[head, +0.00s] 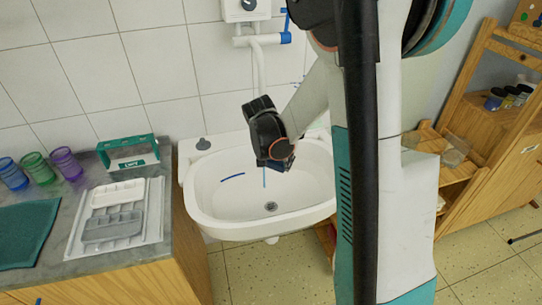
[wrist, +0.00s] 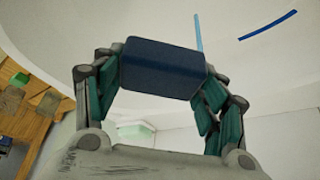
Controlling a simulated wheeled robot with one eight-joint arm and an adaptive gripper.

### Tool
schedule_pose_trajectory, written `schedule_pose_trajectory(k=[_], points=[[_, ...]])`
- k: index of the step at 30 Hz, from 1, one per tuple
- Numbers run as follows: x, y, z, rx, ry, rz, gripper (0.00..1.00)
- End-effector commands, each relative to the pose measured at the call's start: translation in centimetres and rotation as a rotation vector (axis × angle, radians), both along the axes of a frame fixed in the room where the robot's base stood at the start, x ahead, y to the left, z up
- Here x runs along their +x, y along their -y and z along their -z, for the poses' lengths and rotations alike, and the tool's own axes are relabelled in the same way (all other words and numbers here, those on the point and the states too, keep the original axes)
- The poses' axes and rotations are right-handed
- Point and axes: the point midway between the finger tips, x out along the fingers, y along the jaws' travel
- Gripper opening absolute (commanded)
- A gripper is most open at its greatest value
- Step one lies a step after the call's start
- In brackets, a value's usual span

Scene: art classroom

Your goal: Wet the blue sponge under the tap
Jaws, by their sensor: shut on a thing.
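My gripper (head: 274,160) is over the white sink basin (head: 215,199), well inside its rim. In the wrist view the fingers (wrist: 160,85) are shut on the dark blue sponge (wrist: 162,68), one on each side. In the head view the gripper mostly hides the sponge. A thin light-blue line, perhaps water, shows below the gripper (head: 264,178); it also meets the sponge's edge in the wrist view (wrist: 198,32). I cannot tell whether it touches the sponge. My gripper and arm hide the tap's spout.
A counter (head: 60,270) at left holds a white tray (head: 152,225), a green-framed holder (head: 130,153), coloured cups (head: 66,163) and a teal cloth (head: 28,230). Wooden shelves (head: 500,140) stand at right. A dark-blue curved strip (head: 232,177) shows in the basin. A drain (head: 270,207) lies below.

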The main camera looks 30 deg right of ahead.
Motion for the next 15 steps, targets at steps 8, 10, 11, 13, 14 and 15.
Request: schedule_pose_trajectory(k=[8,10,11,13,14,15], points=[[-2.1,-0.1,0.0,0.000,0.000,0.000,0.47],[-2.6,-0.2,0.0,0.000,0.000,0.000,0.47],[-2.8,-0.2,0.0,0.000,0.000,0.000,0.47],[-3.3,-0.2,0.0,0.000,0.000,0.000,0.47],[-3.5,-0.2,0.0,0.000,0.000,0.000,0.47],[-3.8,-0.2,0.0,0.000,0.000,0.000,0.47]])
